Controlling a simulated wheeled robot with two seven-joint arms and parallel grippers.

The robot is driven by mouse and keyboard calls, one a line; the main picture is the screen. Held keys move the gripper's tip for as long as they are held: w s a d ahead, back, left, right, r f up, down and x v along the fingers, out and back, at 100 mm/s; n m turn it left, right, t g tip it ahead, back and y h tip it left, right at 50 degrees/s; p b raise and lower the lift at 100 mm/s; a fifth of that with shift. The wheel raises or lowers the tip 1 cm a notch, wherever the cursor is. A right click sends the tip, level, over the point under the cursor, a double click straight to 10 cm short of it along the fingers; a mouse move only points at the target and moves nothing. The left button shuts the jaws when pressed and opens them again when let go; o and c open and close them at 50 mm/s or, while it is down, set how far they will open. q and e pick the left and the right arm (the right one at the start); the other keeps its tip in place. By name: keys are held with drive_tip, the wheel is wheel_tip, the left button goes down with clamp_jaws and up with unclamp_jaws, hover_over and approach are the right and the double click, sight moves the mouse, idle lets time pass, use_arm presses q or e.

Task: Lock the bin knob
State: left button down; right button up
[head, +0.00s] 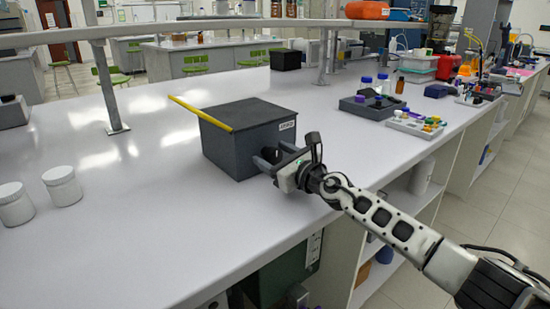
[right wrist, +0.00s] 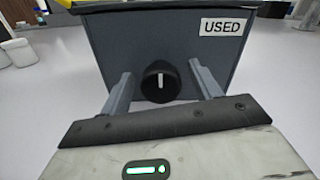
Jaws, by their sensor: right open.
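A dark grey bin (head: 228,145) with a closed lid and a yellow strip along its left top edge stands on the white bench. Its front shows in the right wrist view (right wrist: 120,45), with a label reading USED (right wrist: 228,26). A round black knob (right wrist: 160,82) sits low on that front, its white mark pointing upright. My right gripper (head: 267,158) is at the bin's front. In the right wrist view its two fingers (right wrist: 158,85) are open, one on each side of the knob, with gaps between. My left gripper is not in view.
Two white jars (head: 62,186) stand at the left of the bench. A dark tray (head: 372,105) and a light tray of coloured parts (head: 416,123) lie to the right. A metal rail (head: 180,29) on posts runs behind the bin. The bench in front of the jars is clear.

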drive_tip(key=c, duration=1)
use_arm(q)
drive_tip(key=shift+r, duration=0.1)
use_arm(e)
drive_tip(key=shift+m, duration=0.3)
drive_tip(key=m+p, duration=0.1)
drive_tip(key=m, duration=0.1)
drive_tip(key=shift+m, duration=0.4)
drive_tip(key=shift+d+m+p, duration=0.1)
drive_tip(key=shift+m+p, duration=0.25)
drive_tip(key=shift+m, duration=0.65)
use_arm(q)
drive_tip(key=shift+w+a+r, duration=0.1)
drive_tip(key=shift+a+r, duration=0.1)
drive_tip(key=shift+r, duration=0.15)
use_arm(e)
drive_tip(key=shift+m, duration=0.6)
drive_tip(key=shift+f, duration=0.15)
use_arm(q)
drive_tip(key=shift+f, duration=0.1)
use_arm(e)
drive_tip(key=o, duration=1)
